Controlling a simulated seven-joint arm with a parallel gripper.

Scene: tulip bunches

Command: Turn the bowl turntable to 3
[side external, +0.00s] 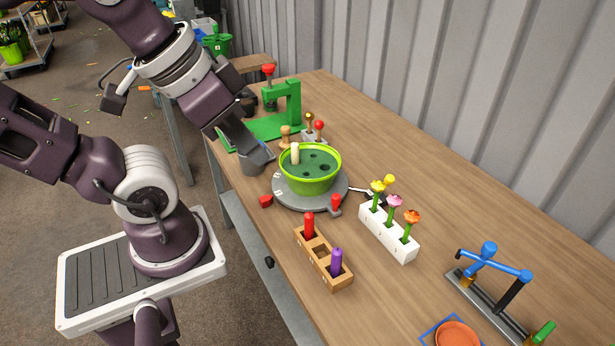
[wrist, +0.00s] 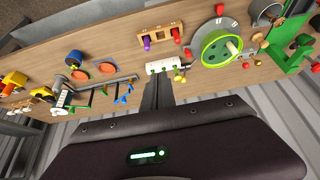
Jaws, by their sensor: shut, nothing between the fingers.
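The bowl turntable is a grey disc (side external: 290,201) with pale tick marks on its rim. On it sits a lime green bowl (side external: 308,183) filled with dark green holed foam, with a cream peg (side external: 295,153) standing in it. The bowl also shows at upper right in the wrist view (wrist: 209,55). Red pieces sit at the disc's edge, one at left (side external: 266,201) and one at front right (side external: 336,203). I cannot read which mark is set. My gripper (side external: 262,153) is shut and empty, behind and left of the bowl, apart from it; its dark fingers show in the wrist view (wrist: 158,88).
A wooden rack (side external: 322,257) with red and purple pegs and a white flower block (side external: 388,234) stand in front and right of the turntable. A green press (side external: 290,102) and a grey pot (side external: 252,166) stand behind. A blue-armed stand (side external: 490,262) is at front right.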

